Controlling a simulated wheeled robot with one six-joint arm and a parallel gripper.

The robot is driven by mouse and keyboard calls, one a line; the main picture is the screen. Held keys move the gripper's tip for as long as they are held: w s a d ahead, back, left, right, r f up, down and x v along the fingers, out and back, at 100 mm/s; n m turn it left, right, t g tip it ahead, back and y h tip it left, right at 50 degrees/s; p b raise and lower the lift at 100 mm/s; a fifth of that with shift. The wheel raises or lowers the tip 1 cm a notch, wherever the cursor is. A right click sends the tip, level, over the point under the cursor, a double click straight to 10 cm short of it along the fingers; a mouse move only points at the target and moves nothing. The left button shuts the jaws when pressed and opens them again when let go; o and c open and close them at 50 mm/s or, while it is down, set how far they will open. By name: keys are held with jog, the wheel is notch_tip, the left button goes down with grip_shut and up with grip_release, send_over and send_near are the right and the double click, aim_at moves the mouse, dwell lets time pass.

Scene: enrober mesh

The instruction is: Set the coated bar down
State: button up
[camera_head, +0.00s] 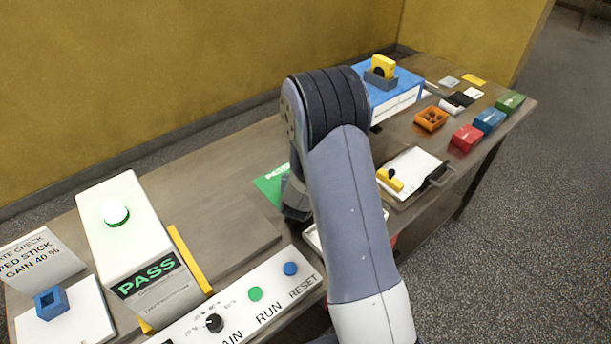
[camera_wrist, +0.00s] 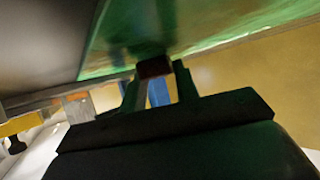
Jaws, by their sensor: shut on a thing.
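My gripper (camera_wrist: 155,80) is shut on a small dark brown coated bar (camera_wrist: 153,68), held between the dark fingertips in the wrist view. Just beyond the bar lies a green surface (camera_wrist: 220,30) that fills much of the upper wrist view. I cannot tell whether the bar touches it. In the head view a green pad (camera_head: 268,183) with partly hidden white lettering lies on the bench at the middle. My arm covers much of the pad there, and the bar is hidden.
A white machine (camera_head: 140,240) showing PASS with a lit green lamp stands at left. A control panel (camera_head: 235,308) runs along the front. A blue machine (camera_head: 395,97), a clipboard (camera_head: 412,165), an orange tray (camera_head: 431,120) and red (camera_head: 467,138), blue and green boxes stand to the right.

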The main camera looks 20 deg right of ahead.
jog(key=shift+s+f+b, duration=0.35)
jog(key=shift+f+b, duration=0.35)
jog(key=shift+b, duration=0.1)
jog(key=o, duration=0.7)
jog(key=shift+f, duration=0.15)
jog(key=shift+o, duration=0.2)
jog(key=shift+a+r+p, duration=0.1)
jog(key=shift+r+p, duration=0.6)
jog(key=shift+p, duration=0.1)
jog(key=v, duration=1.1)
jog(key=shift+a+r+b, duration=0.1)
jog(key=shift+r+b, duration=0.3)
